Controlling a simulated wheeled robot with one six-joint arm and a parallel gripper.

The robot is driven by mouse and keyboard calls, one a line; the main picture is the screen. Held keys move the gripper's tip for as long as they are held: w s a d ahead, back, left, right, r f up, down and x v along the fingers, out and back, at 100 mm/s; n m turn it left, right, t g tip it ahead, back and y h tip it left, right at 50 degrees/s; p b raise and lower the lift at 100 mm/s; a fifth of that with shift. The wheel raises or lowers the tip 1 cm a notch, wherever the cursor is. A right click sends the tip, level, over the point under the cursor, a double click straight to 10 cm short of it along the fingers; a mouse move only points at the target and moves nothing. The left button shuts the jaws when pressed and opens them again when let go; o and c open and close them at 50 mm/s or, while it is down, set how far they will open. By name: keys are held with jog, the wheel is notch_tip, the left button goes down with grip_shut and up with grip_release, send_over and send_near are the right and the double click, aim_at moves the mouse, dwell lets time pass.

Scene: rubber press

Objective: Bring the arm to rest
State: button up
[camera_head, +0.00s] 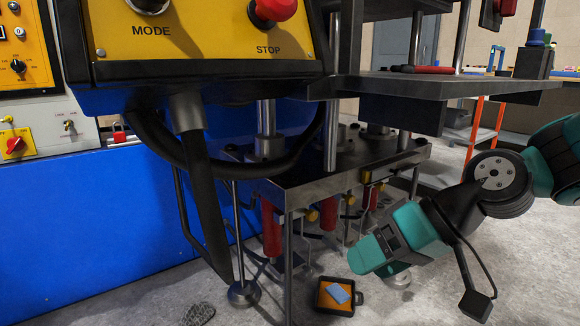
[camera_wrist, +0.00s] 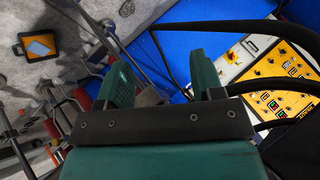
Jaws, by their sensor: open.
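My gripper (camera_wrist: 160,75) is open and empty, its two teal fingers spread apart with a gap between them in the wrist view. In the head view my teal arm enters from the right edge and bends down and left, with the gripper end (camera_head: 368,256) hanging low in front of the press (camera_head: 345,170). The gripper end is above the grey floor and to the right of the press's lower frame. Its exact distance from the press cannot be told.
A black tray with an orange inside (camera_head: 322,299) and a blue piece (camera_head: 339,293) lies on the floor below. A yellow control panel (camera_head: 210,30) with a red stop button (camera_head: 272,11) hangs upper left. A metal shelf (camera_head: 440,84) projects above my arm. Open floor lies right.

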jog(key=s+d+r+n+g+h+p, duration=0.25)
jog(key=s+r+h+p, duration=0.4)
jog(key=s, duration=0.75)
notch_tip(320, 180, up, 39)
jog(key=y+p, duration=0.1)
jog(key=p, duration=3.5)
jog(key=shift+w+d+f+m+y+p, duration=0.15)
jog(key=shift+w+d+m+y+p, duration=0.15)
jog(key=shift+w+m+y+p, duration=0.1)
jog(key=shift+t, duration=0.25)
